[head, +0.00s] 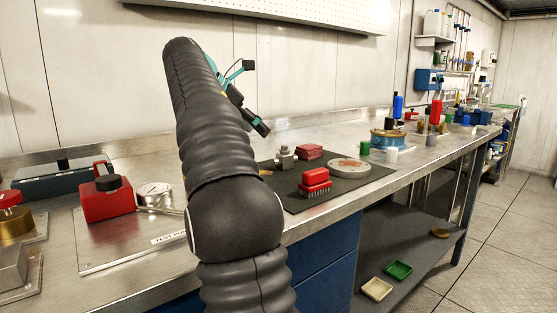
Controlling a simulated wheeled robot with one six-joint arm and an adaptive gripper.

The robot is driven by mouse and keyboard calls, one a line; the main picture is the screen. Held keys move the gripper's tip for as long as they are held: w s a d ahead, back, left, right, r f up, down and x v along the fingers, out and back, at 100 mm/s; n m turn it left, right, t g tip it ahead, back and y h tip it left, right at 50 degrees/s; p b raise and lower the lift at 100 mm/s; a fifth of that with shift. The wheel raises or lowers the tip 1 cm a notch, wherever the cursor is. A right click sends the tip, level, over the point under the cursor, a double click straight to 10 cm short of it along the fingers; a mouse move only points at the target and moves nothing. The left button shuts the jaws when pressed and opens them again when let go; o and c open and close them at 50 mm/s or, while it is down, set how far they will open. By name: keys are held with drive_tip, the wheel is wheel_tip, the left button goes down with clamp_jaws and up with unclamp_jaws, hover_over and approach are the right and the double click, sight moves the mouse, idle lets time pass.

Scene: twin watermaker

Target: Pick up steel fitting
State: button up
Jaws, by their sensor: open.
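A small grey metal block with a knob on top, which looks like the steel fitting (285,159), stands upright on the left part of a dark mat (325,196) on the steel bench. My gripper (258,126) shows small and partly hidden behind my black-sleeved arm. It is in the air above and to the left of the fitting, apart from it. It is open, and nothing is seen between its fingers.
On the mat are a red block (309,152), a red-topped brush-like piece (315,181) and a round pale disc (348,168). A red box (107,198) and a gauge (154,194) sit left of my arm.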

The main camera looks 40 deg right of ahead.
sight(285, 154)
drive_tip(key=x, duration=0.6)
drive_tip(key=shift+s+d+f, duration=0.1)
drive_tip(key=shift+f, duration=0.1)
drive_tip(key=shift+x, duration=2.9)
drive_tip(key=shift+s+d+r, duration=0.1)
drive_tip(key=shift+r, duration=0.05)
clamp_jaws()
drive_tip(key=shift+r, duration=0.2)
drive_tip(key=shift+r, duration=4.8)
